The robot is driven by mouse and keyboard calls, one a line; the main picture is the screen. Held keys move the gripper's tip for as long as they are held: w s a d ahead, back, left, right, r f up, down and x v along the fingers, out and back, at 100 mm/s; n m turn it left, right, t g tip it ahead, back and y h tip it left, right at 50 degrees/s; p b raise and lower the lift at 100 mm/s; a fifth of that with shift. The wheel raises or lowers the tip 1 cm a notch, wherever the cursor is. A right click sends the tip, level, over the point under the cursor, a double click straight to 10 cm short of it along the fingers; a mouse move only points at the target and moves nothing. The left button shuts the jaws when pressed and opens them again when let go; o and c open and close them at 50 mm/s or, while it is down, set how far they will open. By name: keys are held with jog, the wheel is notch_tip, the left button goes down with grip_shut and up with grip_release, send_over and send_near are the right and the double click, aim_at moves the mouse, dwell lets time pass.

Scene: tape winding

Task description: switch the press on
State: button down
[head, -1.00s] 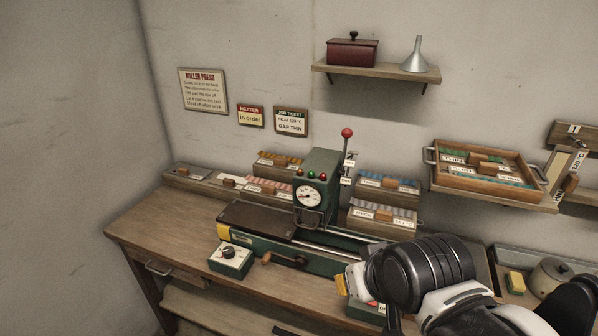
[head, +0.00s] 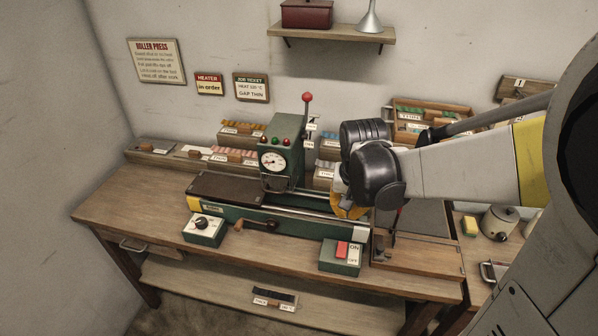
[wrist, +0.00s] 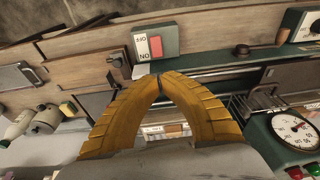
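The green roller press (head: 283,150) stands on the wooden bench, with a white dial gauge, small coloured lamps and a red-knobbed lever raised upright. The box also shows at the top of the wrist view (wrist: 170,40). I cannot tell which way the rocker is tipped. My gripper (head: 347,211) is above and behind the box, apart from it. In the wrist view its yellow fingers (wrist: 160,77) meet at the tips, with nothing between them.
A dial box (head: 204,229) and a crank handle (head: 254,225) are at the press's front left. Labelled tape boxes (head: 240,135) stand behind it. A wooden board (head: 425,257) lies right of the switch box.

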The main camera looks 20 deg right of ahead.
aim_at(345, 243)
jog(key=shift+w+d+f+m+g, duration=0.2)
jog(key=shift+d+f+m+g, duration=0.1)
jog(key=shift+d+f, duration=0.4)
jog(key=shift+a, duration=0.1)
jog(key=f+b, duration=0.2)
jog(key=f, duration=0.2)
jog(key=w+d+f+b, duration=0.1)
jog(key=f+b, duration=0.1)
jog(key=f, duration=0.3)
jog(key=w+f+b, duration=0.1)
jog(key=f+b, duration=0.1)
jog(key=f, duration=0.2)
jog(key=shift+d+f, duration=0.2)
jog(key=shift+f, duration=0.2)
jog(key=shift+w+d+f+g+y+b, duration=0.15)
jog(key=shift+w+f+g+y+b, duration=0.1)
jog(key=shift+f+g+y+b, duration=0.35)
jog(key=shift+s+r, duration=0.1)
jog(key=shift+r+p, duration=0.1)
jog(key=shift+p, duration=0.25)
